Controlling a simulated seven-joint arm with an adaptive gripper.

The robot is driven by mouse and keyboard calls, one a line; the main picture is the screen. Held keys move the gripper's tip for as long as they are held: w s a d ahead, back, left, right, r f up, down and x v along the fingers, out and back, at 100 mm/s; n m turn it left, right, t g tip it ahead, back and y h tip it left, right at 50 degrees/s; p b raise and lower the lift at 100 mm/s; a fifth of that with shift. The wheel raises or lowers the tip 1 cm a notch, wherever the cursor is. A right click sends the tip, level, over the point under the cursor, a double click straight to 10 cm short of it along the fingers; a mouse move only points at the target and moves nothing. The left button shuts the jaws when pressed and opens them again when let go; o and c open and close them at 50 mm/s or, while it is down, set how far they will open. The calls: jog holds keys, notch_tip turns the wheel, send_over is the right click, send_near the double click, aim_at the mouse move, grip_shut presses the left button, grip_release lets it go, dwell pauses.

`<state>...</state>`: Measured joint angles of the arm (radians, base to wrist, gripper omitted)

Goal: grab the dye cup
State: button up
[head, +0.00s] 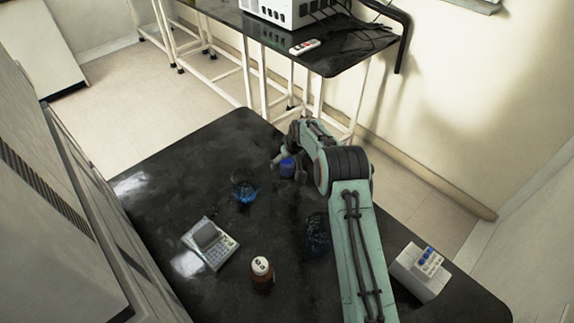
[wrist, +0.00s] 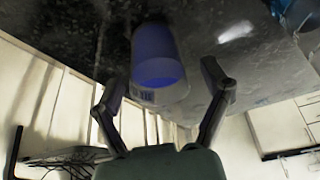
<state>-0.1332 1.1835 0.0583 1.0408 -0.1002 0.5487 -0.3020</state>
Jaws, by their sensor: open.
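The dye cup (head: 287,167) is a small blue cup near the far edge of the black table, beside my gripper (head: 292,159) in the head view. In the wrist view the dye cup (wrist: 158,58) looks translucent blue with a deeper blue end and a small printed label. It shows between the two spread fingers of my gripper (wrist: 163,72). A gap is visible between the cup and the right finger. Whether the left finger touches the cup is hard to tell. My gripper is open and holds nothing.
A glass beaker with blue liquid (head: 244,188) stands left of the cup. A darker beaker (head: 317,235) stands near my arm. A scale (head: 211,245), a brown bottle (head: 262,272) and a white box (head: 418,274) are nearer. The table's left far area is clear.

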jog(key=shift+x, duration=1)
jog(key=c, duration=1.3)
